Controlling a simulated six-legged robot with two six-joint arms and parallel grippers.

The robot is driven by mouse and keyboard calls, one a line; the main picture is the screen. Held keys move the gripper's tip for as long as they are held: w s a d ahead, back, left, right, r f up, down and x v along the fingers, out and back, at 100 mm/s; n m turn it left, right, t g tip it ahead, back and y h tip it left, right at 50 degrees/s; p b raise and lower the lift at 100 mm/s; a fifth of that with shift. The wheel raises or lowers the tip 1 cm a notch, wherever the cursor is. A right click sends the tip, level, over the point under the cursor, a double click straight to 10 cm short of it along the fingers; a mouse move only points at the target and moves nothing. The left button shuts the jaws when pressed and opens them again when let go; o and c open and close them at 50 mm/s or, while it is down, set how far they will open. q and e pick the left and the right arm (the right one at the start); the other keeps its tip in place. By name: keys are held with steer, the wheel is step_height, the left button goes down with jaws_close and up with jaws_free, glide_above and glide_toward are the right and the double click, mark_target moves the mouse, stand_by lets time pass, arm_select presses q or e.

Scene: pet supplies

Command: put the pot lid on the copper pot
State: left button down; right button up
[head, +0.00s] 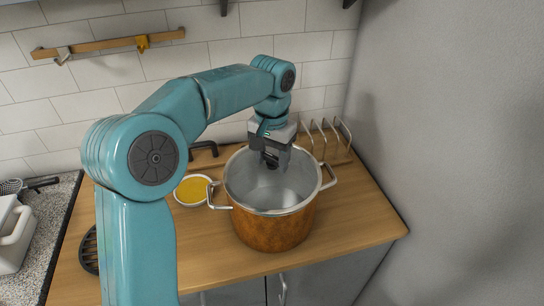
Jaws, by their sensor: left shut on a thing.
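The copper pot (272,231) stands upright on the wooden counter, with a bright metal rim and a handle on each side. Its grey interior shows. My left gripper (271,163) points down over the back part of the pot's mouth. It is shut on a small dark piece that looks like the knob of the pot lid. The lid's disc cannot be made out clearly, so I cannot tell whether it touches the rim. My right gripper is not in view.
A white bowl of yellow food (193,190) stands close to the pot's left handle. A wire rack (325,140) is behind on the right. A grey wall (450,130) bounds the right side. The wooden counter (350,222) is clear right of the pot.

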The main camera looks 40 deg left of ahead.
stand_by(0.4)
arm_select(q)
steer(key=shift+c, duration=1.5)
jaws_free()
steer(key=shift+f, duration=0.1)
step_height(320, 180, up, 16)
steer(key=p, duration=0.3)
steer(key=shift+r, duration=0.25)
steer(key=shift+s, duration=0.1)
